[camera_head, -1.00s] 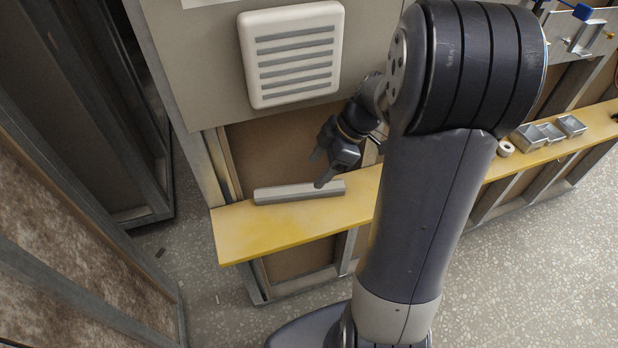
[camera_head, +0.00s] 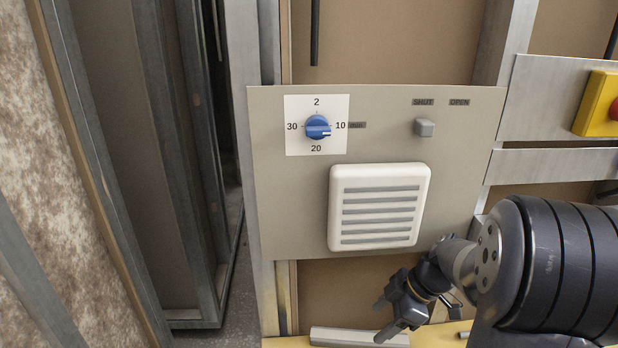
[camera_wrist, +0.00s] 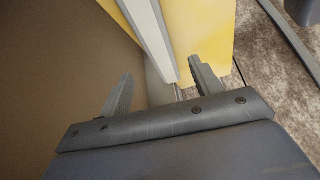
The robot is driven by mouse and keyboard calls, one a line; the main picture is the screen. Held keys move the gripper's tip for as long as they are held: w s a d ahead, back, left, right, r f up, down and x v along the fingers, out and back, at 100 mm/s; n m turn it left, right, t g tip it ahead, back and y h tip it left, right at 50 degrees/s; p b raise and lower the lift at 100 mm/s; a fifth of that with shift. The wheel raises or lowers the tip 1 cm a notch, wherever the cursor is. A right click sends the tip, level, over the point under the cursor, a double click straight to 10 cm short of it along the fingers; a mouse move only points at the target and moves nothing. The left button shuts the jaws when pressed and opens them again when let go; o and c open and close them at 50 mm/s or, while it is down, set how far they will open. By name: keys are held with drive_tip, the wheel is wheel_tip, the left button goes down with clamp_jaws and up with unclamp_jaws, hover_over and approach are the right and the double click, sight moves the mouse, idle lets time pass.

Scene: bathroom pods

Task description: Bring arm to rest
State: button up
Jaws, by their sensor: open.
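My gripper (camera_head: 388,318) is at the lower middle of the head view, in front of the wall just below the vent panel. Its two fingers are apart with nothing between them. A grey bar (camera_head: 358,338) lies on the yellow shelf (camera_head: 440,336) just below and left of the fingers; the lower part of the shelf is cut off by the picture edge. In the wrist view the fingers (camera_wrist: 158,88) stand apart, and the bar (camera_wrist: 152,35) and yellow shelf (camera_wrist: 203,35) show beyond them.
A grey panel (camera_head: 268,205) carries a blue dial (camera_head: 317,127) pointing near 10, a small grey knob (camera_head: 424,127) under SHUT and OPEN labels, and a white vent (camera_head: 379,206). A yellow box with a red button (camera_head: 596,103) is at right. Metal-framed wall sections stand at left.

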sight(360, 337)
drive_tip(key=x, duration=0.7)
drive_tip(key=shift+s+r, duration=0.1)
drive_tip(key=shift+s, duration=0.05)
